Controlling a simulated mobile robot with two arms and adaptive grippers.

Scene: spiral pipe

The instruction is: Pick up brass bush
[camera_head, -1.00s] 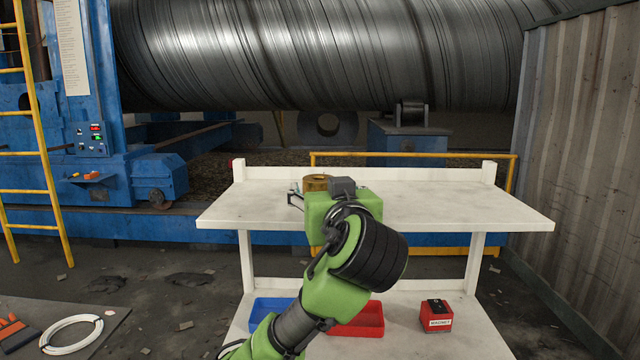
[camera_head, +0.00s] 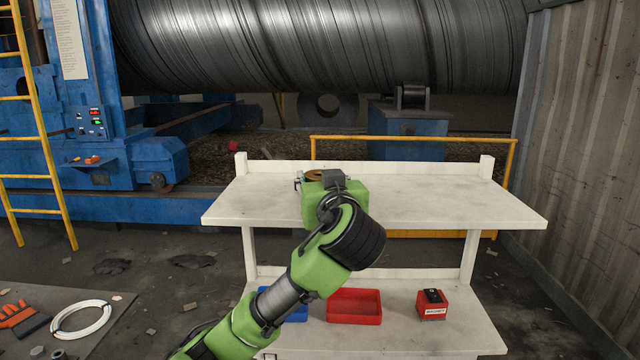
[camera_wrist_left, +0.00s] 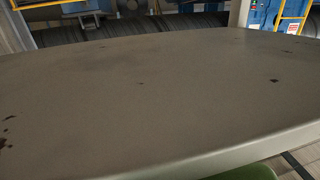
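The brass bush (camera_head: 314,174) is on the white upper tabletop (camera_head: 440,203), near its back edge and left of the middle. Only its top shows; my green left wrist hides the rest. My left gripper (camera_head: 306,182) reaches over the table at the bush. A dark finger part shows at the bush's left side; the other finger is hidden, so I cannot tell whether it grips. In the left wrist view there is bare tabletop (camera_wrist_left: 150,95), with no bush or fingers visible. My right gripper is not in view.
The lower shelf holds a blue bin (camera_head: 292,312) partly behind my arm, a red bin (camera_head: 354,306) and a red magnet box (camera_head: 432,304). A raised lip (camera_head: 410,169) runs along the table's back. The upper table's right side is clear.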

